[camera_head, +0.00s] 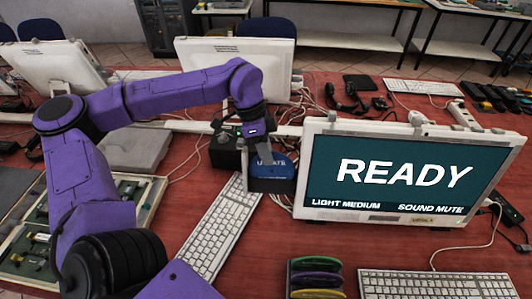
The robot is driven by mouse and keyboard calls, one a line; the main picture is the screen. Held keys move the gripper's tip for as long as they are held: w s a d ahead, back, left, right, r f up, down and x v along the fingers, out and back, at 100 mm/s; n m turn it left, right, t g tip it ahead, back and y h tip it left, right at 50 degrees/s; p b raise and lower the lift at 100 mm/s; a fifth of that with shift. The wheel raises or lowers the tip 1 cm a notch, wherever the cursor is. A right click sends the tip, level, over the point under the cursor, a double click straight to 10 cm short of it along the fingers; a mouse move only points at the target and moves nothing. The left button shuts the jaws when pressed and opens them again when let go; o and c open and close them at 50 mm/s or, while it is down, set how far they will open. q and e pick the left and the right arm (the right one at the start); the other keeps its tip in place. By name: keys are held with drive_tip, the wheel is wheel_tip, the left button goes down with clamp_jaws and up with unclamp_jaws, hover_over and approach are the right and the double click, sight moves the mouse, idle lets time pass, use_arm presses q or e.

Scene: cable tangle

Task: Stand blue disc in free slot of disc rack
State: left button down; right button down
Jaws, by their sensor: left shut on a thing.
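My left gripper (265,152) reaches down in the middle of the view, shut on the upper edge of a blue disc (275,167) with pale lettering. The disc is upright; my fingers cover part of the lettering. Its lower part is hidden behind the front of a dark holder (270,185); I cannot tell whether it rests on the bottom. A dark rack (290,270) at the bottom edge holds upright green, purple and yellow discs; its near end is cut off by the frame. I cannot see a free slot clearly. My right gripper is not in view.
A monitor (410,175) reading READY stands close right of the dark holder. A white keyboard (222,228) lies to its left, another (435,284) at bottom right. A black box (226,152) stands behind left, with loose cables around. Red table (255,260) is bare before the holder.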

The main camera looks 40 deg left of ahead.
use_arm(q)
wheel_tip(320, 180, up, 12)
drive_tip(key=w+a+p, duration=0.1)
drive_tip(key=w+p, duration=0.1)
drive_tip(key=p, duration=0.7)
drive_tip(key=shift+a+f, duration=0.15)
drive_tip(key=shift+a, duration=0.05)
drive_tip(key=shift+w, duration=0.1)
